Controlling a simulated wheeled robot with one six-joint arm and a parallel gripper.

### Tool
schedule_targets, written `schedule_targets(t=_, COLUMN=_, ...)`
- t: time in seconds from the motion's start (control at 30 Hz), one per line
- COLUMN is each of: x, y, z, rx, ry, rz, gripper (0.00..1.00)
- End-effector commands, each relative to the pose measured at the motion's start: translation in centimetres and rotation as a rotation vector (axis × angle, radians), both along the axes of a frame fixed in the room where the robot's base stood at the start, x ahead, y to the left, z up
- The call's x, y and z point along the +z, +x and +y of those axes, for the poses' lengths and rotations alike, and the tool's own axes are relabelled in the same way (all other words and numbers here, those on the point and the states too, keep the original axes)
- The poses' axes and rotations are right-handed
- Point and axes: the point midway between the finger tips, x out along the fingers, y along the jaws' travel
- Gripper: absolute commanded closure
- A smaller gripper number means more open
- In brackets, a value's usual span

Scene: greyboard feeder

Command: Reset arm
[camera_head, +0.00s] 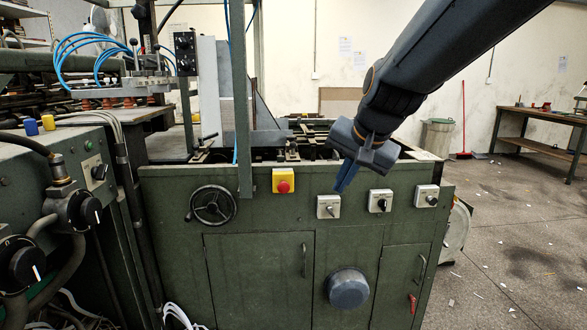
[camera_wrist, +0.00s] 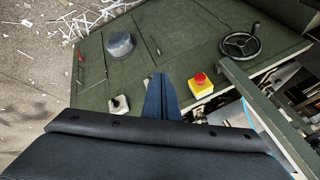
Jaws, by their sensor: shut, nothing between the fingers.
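My arm reaches in from the upper right in the head view. My gripper (camera_head: 342,186) points down in front of the green machine (camera_head: 262,265), near its row of front controls. Its blue fingers are shut together with nothing between them. In the wrist view the shut fingers (camera_wrist: 160,80) stand between the red button on its yellow box (camera_wrist: 201,85) and a knob switch (camera_wrist: 119,104). In the head view the fingertips are between the left switch plate (camera_head: 328,207) and the middle switch plate (camera_head: 380,201). I cannot tell whether they touch the panel.
A handwheel (camera_head: 213,205) and a round dark knob (camera_head: 348,288) stick out from the machine's front. A control cabinet (camera_head: 60,190) with dials stands at the left. A workbench (camera_head: 540,117) is at the back right. Open floor with paper scraps (camera_head: 510,230) lies to the right.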

Motion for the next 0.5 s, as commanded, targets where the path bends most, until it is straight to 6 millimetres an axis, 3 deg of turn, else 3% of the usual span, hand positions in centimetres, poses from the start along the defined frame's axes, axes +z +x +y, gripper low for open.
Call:
schedule_targets(t=0.03, x=-2.7, y=-2.3, z=-1.2, rx=0.037, ry=-0.05, rz=0.062, gripper=1.0)
schedule_targets(t=0.2, x=-10.4, y=-10.4, z=-4.6, rx=0.194, ry=-0.194, rz=0.252, gripper=1.0)
schedule_targets(t=0.4, x=-15.7, y=-19.3, z=-7.4, rx=0.369, ry=-0.287, rz=0.434, gripper=1.0)
schedule_targets(t=0.5, x=-16.9, y=-22.0, z=-8.1, rx=0.424, ry=-0.307, rz=0.486, gripper=1.0)
